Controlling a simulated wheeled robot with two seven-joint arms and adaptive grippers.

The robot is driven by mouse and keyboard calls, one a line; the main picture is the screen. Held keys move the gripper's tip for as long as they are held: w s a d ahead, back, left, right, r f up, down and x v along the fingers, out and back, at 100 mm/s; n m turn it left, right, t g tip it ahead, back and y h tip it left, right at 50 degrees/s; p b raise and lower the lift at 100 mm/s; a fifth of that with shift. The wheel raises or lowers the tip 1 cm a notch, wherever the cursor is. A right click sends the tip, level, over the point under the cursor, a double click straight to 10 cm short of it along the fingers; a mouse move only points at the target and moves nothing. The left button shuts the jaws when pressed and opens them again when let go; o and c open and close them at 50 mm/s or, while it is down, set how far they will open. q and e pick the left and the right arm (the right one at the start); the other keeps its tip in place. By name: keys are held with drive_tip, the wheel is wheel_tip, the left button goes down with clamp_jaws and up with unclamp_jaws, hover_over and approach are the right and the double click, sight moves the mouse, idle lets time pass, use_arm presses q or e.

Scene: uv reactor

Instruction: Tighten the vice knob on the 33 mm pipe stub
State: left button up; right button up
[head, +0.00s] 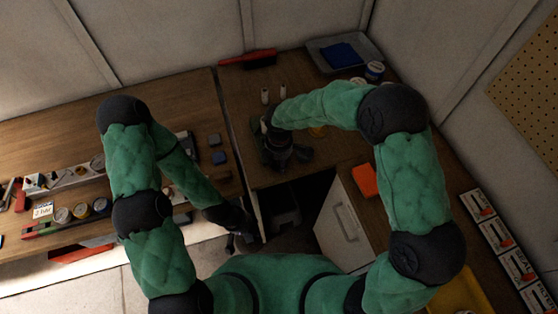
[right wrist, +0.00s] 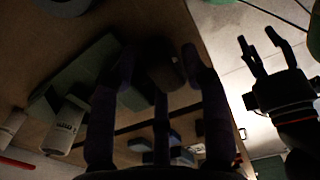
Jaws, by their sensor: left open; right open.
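My right gripper (head: 280,160) points down over the back workbench beside a green object (head: 257,134) that looks like the vice base. In the right wrist view its dark fingers (right wrist: 160,75) are spread and open. A dark rounded part (right wrist: 160,62), possibly the vice knob, lies between or behind the fingertips. The green base (right wrist: 75,80) lies to the left of the fingers. The pipe stub cannot be made out. My left gripper (head: 234,243) is open and empty, low at the bench's front edge. It also shows in the right wrist view (right wrist: 258,52), apart from the bench.
Two white cylinders (head: 274,94) stand behind the vice area. A grey tray (head: 318,66) with a blue cloth is at the back. An orange block (head: 363,180) lies on the right bench. Small blocks (head: 219,157) and tools cover the left bench. A dark gap is below the bench front.

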drive_tip(key=c, duration=0.9)
drive_tip(key=y+p, duration=0.1)
drive_tip(key=p, duration=0.2)
drive_tip(key=shift+d+r+g+y, duration=0.15)
drive_tip(key=shift+d+g+y, duration=0.15)
drive_tip(key=shift+y, duration=0.1)
drive_tip(key=shift+w+y, duration=0.15)
drive_tip(key=shift+y, duration=0.45)
drive_tip(key=shift+d+f+g+y+b, duration=0.15)
drive_tip(key=shift+f+g+y+b, duration=0.15)
drive_tip(key=shift+y, duration=0.3)
drive_tip(key=shift+f+y+b, duration=0.15)
drive_tip(key=shift+y+b, duration=0.35)
drive_tip(key=shift+b, duration=0.4)
drive_tip(key=shift+d+g+y+b, duration=0.1)
drive_tip(key=shift+g+y+b, duration=0.5)
drive_tip(key=shift+b, duration=0.85)
